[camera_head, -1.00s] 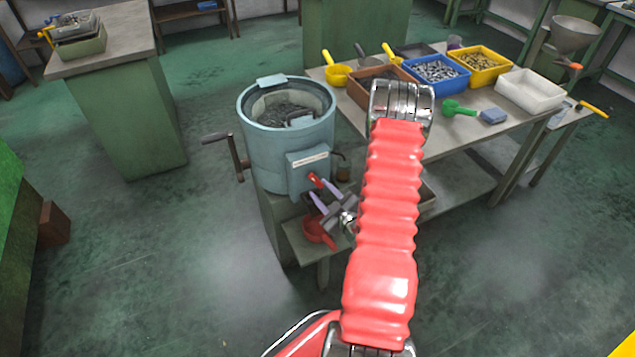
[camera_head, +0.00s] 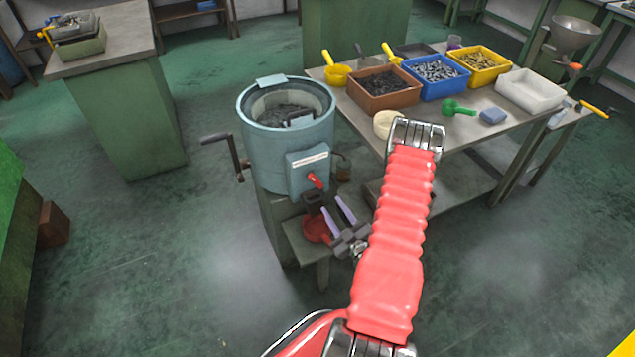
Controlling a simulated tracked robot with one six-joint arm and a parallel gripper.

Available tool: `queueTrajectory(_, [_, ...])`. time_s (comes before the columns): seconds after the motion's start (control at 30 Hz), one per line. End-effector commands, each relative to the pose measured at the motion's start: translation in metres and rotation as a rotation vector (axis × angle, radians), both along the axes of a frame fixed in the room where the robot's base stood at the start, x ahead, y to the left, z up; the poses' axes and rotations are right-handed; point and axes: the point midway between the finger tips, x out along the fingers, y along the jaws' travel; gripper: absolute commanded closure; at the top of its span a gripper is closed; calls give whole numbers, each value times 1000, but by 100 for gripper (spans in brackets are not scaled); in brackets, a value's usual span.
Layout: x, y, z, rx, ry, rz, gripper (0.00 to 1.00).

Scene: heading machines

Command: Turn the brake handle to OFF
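A light blue drum-shaped machine (camera_head: 262,155) stands at the middle. A box on its front carries a white label strip (camera_head: 309,159), too small to read. Under the label a small red handle (camera_head: 315,181), which looks like the brake handle, points down and to the right. My gripper (camera_head: 332,203) is below and to the right of the red handle, apart from it. Its two pale purple fingers are spread with nothing visible between them. My red arm covers the area to the right of the gripper.
A crank (camera_head: 231,154) sticks out at the machine's left. A red bowl (camera_head: 317,229) sits on a low shelf below the gripper. A table at right holds a brown bin (camera_head: 384,98), a blue bin (camera_head: 434,91) and a yellow bin. The floor in front is clear.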

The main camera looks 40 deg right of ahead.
Motion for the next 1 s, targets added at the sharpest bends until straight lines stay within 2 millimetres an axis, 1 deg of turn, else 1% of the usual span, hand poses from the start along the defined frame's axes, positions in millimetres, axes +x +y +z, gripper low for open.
queueTrajectory(0.17, [17, -4, 0, -2, 0, 3, 64])
queueTrajectory(0.8, [110, -31, 0, -1, 0, 3, 64])
queueTrajectory(0.9, [120, -34, 0, -1, 0, 1, 64])
queueTrajectory(1.0, [126, -36, 0, -1, 0, 1, 64])
